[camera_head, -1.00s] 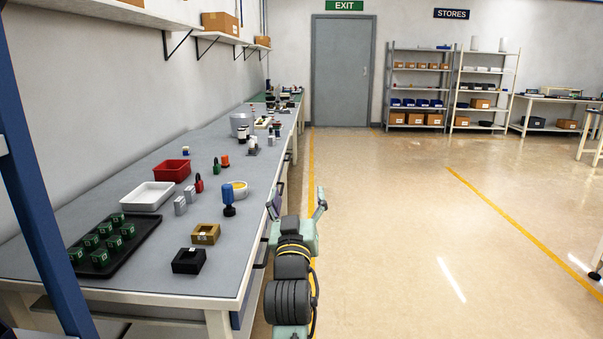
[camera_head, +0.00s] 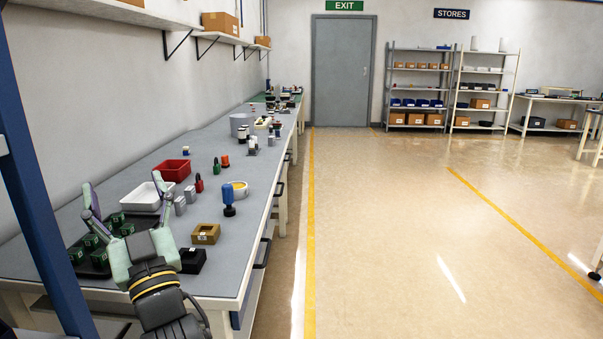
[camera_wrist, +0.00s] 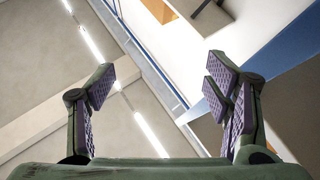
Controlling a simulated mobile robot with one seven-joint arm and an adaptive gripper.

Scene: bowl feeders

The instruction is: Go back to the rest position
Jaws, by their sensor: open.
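My gripper (camera_head: 124,206) is open and empty in the head view, at the near left over the bench. Its fingers point up and hide part of the black tray (camera_head: 73,273) with green blocks and part of the white bin. In the wrist view, my gripper (camera_wrist: 160,90) shows its two purple-padded fingers wide apart with nothing between them. Behind them are the ceiling with light strips, the wall and a blue post.
On the grey bench (camera_head: 225,270) stand a white bin (camera_head: 140,199), a red bin (camera_head: 174,171), a brown box (camera_head: 206,233), a black box (camera_head: 192,261) and a blue-topped item (camera_head: 229,197). A blue post (camera_head: 35,200) rises at the left.

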